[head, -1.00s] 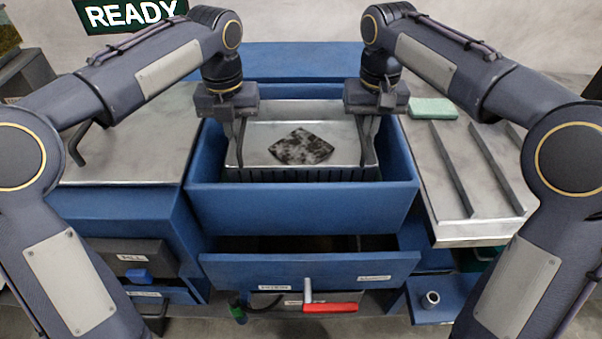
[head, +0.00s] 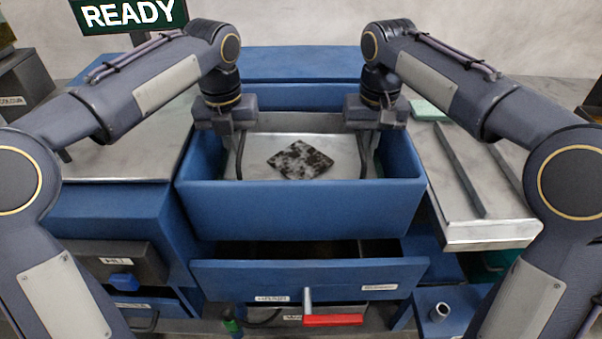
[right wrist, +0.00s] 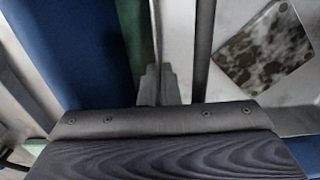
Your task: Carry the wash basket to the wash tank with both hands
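The wash basket (head: 270,133) is a pale metal tray-like basket. It sits down inside the open blue wash tank (head: 300,208), and the tank's front wall hides its lower part. A dark, speckled flat square piece (head: 300,159) lies in the basket, and it also shows in the right wrist view (right wrist: 265,48). My left gripper (head: 240,168) points down at the basket's left side, shut on it. My right gripper (head: 368,166) is shut on the right side. In the right wrist view, the right gripper (right wrist: 182,75) has the pale basket edge between its dark fingers.
A metal counter (head: 130,150) stands left of the tank. A ribbed metal drainboard (head: 470,200) and a green block (head: 428,109) are on the right. Below the tank are a part-open blue drawer (head: 320,277) and a red-handled lever (head: 333,320).

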